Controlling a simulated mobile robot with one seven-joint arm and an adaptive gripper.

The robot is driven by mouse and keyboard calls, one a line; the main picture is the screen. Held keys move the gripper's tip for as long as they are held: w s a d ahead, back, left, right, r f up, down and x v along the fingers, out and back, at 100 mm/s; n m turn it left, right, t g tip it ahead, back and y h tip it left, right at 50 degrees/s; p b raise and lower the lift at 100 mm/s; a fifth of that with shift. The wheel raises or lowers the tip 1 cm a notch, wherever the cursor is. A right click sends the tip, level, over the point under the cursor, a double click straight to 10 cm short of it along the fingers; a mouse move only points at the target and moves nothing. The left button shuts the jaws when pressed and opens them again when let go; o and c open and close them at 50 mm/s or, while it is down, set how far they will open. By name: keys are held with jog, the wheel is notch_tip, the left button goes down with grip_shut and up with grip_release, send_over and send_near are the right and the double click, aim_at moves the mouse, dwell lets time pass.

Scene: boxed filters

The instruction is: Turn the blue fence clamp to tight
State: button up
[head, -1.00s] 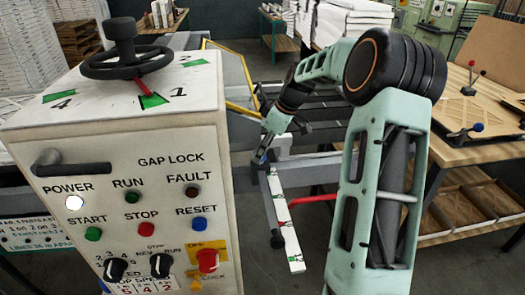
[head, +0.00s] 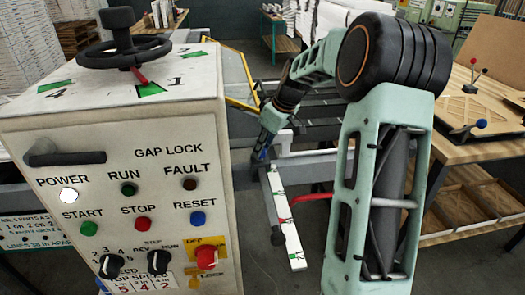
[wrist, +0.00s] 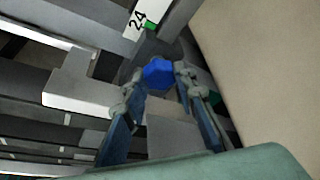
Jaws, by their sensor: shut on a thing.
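The blue fence clamp (wrist: 158,73) shows in the wrist view as a small faceted blue knob between my fingertips. My gripper (wrist: 161,75) is shut on it, with one finger on each side. In the head view my gripper (head: 259,158) reaches down at the far end of a white scale rail (head: 286,235) with green marks. The clamp is too small and covered there to make out. Its turn position cannot be read in either view.
A control cabinet (head: 120,170) with a handwheel (head: 124,50) stands close at the left. A wooden bench (head: 480,150) with a jig stands at the right. In the wrist view a beige panel (wrist: 270,60) is close at the right, and a "24" label (wrist: 140,20) is above the clamp.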

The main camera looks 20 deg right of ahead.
jog(key=m, duration=0.2)
jog(key=m+h+b, duration=0.1)
jog(key=m, duration=0.1)
jog(key=m+h+b, duration=0.1)
jog(key=m, duration=0.1)
jog(key=shift+s+a+t, duration=0.1)
jog(key=shift+a+t, duration=0.2)
jog(key=shift+t, duration=0.1)
jog(key=m+h, duration=0.1)
jog(key=m, duration=0.2)
jog(key=m+h, duration=0.1)
jog(key=m, duration=0.2)
jog(key=shift+a+g+h, duration=0.1)
jog(key=shift+g+h, duration=0.2)
jog(key=o, duration=0.9)
jog(key=v, duration=1.2)
